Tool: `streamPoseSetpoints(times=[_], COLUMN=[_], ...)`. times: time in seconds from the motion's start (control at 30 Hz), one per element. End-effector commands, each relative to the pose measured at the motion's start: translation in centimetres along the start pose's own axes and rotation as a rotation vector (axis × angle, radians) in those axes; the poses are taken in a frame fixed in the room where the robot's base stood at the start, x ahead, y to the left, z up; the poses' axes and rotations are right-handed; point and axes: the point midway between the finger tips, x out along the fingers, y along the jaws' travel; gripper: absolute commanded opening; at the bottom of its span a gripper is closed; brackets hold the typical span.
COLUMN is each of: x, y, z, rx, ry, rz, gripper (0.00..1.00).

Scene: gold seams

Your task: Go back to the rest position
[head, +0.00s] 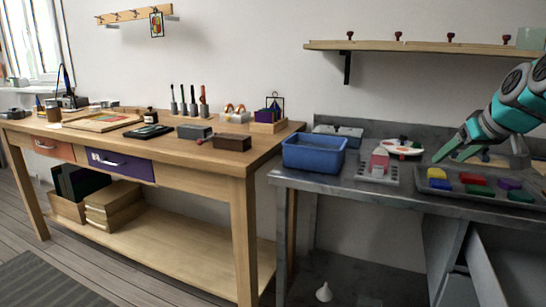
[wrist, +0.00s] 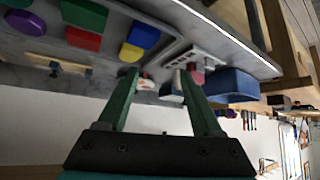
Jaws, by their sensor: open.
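My gripper (head: 475,150) is at the right of the head view, above the back of the grey metal bench (head: 345,190). Its green fingers are apart and point down and left. In the wrist view my gripper (wrist: 160,76) shows two spread fingers with nothing held between them. A dark tray (head: 421,184) with several coloured blocks lies just below and in front of it. The wrist picture appears upside down, with the bench at the top and the wall below.
A blue bin (head: 313,153), a grey rack with a red block (head: 379,163) and a white palette (head: 401,147) stand left of my gripper. A shelf (head: 425,47) with red-knobbed items hangs above. A wooden workbench (head: 215,165) with tools stands further left.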

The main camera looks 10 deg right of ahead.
Motion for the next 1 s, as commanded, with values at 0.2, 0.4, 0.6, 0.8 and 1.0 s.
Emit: streamPoseSetpoints(times=[0.2, 0.4, 0.6, 0.8, 1.0], x=[0.9, 1.9, 2.6, 2.6, 1.7], y=[-6.0, -14.1, -24.5, -31.1, -33.5], z=[0.4, 2.6, 9.7, 20.0, 31.7], rx=[-0.059, -0.134, -0.221, -0.263, -0.246], ry=[-0.045, -0.128, -0.292, -0.487, -0.691], rz=[-0.060, -0.129, -0.194, -0.201, -0.152], gripper=[0.67, 0.67, 0.67, 0.67, 0.67])
